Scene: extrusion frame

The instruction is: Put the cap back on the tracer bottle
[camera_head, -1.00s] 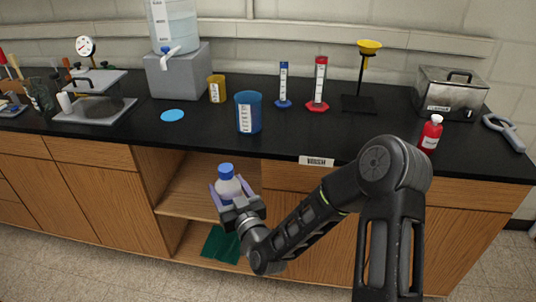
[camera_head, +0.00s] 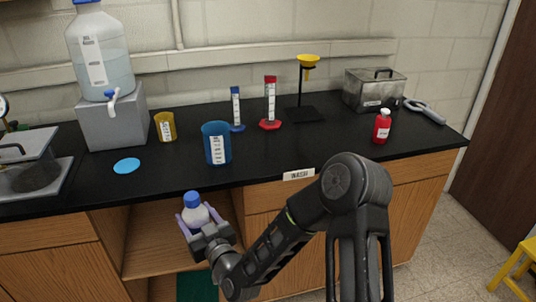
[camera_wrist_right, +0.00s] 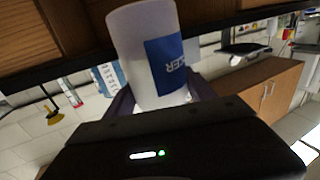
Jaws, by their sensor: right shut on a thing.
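The tracer bottle (camera_head: 196,217) is white, with a blue cap (camera_head: 191,198) at its top in the head view. I cannot tell whether the cap is tight or only resting there. My right gripper (camera_head: 194,221) is shut on the bottle and holds it nearly upright in front of the open cupboard, below the bench top. In the right wrist view the bottle (camera_wrist_right: 132,40) stands between the fingers (camera_wrist_right: 160,99), with a blue label ending in "CER". Its capped end cannot be made out there. My left gripper is not in view.
The black bench top (camera_head: 265,155) carries a blue beaker (camera_head: 216,144), a yellow beaker (camera_head: 165,127), a light-blue disc (camera_head: 127,165), two cylinders, a funnel stand (camera_head: 305,90) and a red bottle (camera_head: 382,128). The open cupboard shelf (camera_head: 150,240) lies behind the gripper. A yellow stool (camera_head: 518,272) stands at right.

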